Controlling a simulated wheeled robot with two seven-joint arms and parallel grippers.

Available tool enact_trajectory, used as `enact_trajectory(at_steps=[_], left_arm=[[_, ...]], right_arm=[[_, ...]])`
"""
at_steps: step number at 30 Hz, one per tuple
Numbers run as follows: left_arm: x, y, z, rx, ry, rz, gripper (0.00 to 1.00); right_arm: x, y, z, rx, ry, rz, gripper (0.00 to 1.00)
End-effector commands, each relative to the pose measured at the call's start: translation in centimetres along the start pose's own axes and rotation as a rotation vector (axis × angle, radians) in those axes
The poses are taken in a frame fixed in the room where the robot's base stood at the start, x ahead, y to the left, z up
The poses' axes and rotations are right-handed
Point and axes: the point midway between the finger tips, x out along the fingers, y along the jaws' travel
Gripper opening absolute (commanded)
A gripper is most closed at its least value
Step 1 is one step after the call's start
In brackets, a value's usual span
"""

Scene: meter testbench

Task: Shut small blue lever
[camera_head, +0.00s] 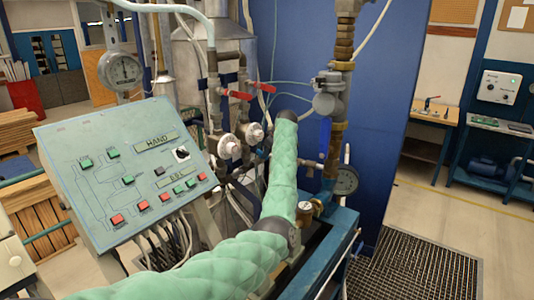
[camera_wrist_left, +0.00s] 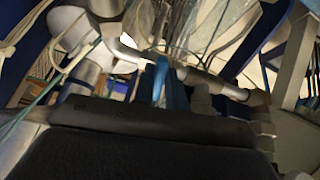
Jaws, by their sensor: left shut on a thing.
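My left arm in its green sleeve rises through the middle of the head view. Its dark wrist end (camera_head: 287,115) is among the pipes, and the left gripper's fingers are hidden behind it. In the left wrist view the dark gripper body (camera_wrist_left: 140,125) fills the bottom. A blue lever (camera_wrist_left: 162,82) stands upright just past its edge, in front of a grey pipe. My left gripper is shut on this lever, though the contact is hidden. Another blue handle (camera_head: 325,138) hangs upright to the right of my wrist in the head view. My right gripper is not in view.
A control panel (camera_head: 125,175) with red and green buttons stands at the left. Red-handled valves (camera_head: 238,95) and a pressure gauge (camera_head: 344,179) crowd close to my arm. A blue wall (camera_head: 390,90) stands behind. Floor grating (camera_head: 415,265) lies at the lower right.

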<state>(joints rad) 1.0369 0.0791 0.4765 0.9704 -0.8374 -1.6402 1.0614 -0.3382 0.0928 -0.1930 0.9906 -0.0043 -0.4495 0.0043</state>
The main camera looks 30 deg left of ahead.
Motion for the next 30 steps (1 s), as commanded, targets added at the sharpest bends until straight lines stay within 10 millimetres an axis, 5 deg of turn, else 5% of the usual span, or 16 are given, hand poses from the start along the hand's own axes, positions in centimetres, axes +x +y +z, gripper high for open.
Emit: enact_trajectory(at_steps=[7, 26, 27, 30], left_arm=[[-0.1, -0.1, -0.1, 0.109, 0.002, 0.002, 0.0], [-0.1, -0.1, -0.1, 0.152, 0.001, 0.003, 0.0], [-0.1, -0.1, -0.1, 0.152, 0.001, 0.003, 0.2], [-0.1, -0.1, -0.1, 0.152, 0.001, 0.002, 0.35]], right_arm=[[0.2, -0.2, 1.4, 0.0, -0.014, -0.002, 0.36], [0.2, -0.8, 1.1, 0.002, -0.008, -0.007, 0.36], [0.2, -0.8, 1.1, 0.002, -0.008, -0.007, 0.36], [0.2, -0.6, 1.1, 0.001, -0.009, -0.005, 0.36]])
